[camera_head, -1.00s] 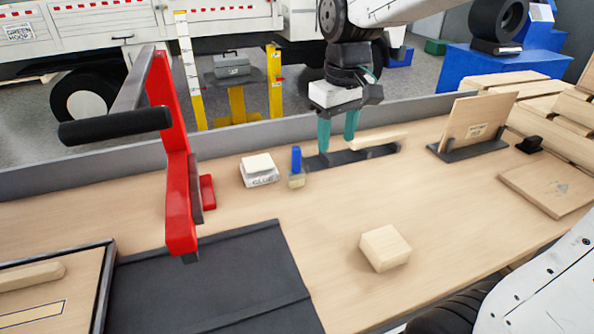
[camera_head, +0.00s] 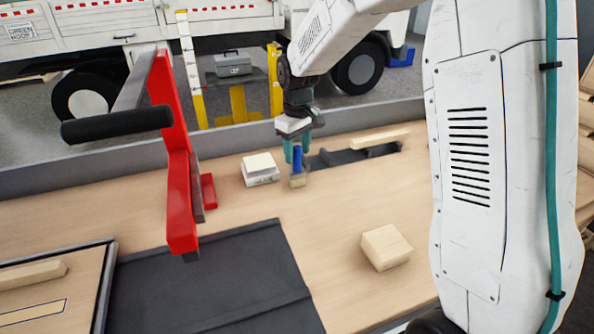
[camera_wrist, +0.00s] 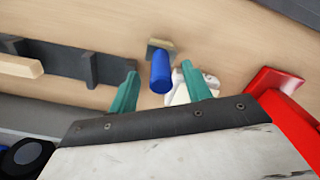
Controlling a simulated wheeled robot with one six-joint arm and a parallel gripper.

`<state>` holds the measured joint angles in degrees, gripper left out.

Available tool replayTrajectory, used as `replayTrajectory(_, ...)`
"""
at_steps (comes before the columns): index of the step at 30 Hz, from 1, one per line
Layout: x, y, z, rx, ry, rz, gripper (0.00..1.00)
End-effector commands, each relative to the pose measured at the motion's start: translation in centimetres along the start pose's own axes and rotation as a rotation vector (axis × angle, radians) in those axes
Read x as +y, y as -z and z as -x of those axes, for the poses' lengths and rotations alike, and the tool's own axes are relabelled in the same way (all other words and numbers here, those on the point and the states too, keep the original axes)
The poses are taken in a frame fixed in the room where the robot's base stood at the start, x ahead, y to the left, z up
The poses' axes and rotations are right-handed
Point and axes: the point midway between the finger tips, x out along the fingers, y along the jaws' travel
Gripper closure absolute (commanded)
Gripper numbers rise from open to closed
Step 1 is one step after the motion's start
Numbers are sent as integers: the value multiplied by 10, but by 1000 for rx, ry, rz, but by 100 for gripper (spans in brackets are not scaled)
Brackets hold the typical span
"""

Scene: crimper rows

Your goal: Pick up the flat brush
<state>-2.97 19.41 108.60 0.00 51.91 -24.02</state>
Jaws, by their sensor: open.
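The flat brush (camera_head: 297,167) has a blue handle and a pale bristle end, and stands upright on the workbench at the left end of a dark rack. In the wrist view the blue handle (camera_wrist: 161,72) points towards the camera, between and a little beyond my two teal fingertips. My gripper (camera_head: 296,150) is open and close above and behind the brush. The gripper also shows in the wrist view (camera_wrist: 160,88), with a gap on both sides of the handle. I cannot tell whether either finger touches it.
A white glue box (camera_head: 260,170) stands just left of the brush. The dark rack (camera_head: 340,158) lies to the right. A red crimper press (camera_head: 180,170) stands at the left. A wooden block (camera_head: 385,248) sits in front, with clear bench between.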

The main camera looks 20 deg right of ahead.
Motion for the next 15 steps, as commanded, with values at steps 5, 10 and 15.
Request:
replayTrajectory(5,-1,0,-28,-4,2,0,51)
replayTrajectory(10,-1,0,-35,-1,0,-1,51)
replayTrajectory(15,-1,0,-35,-1,0,-1,54)
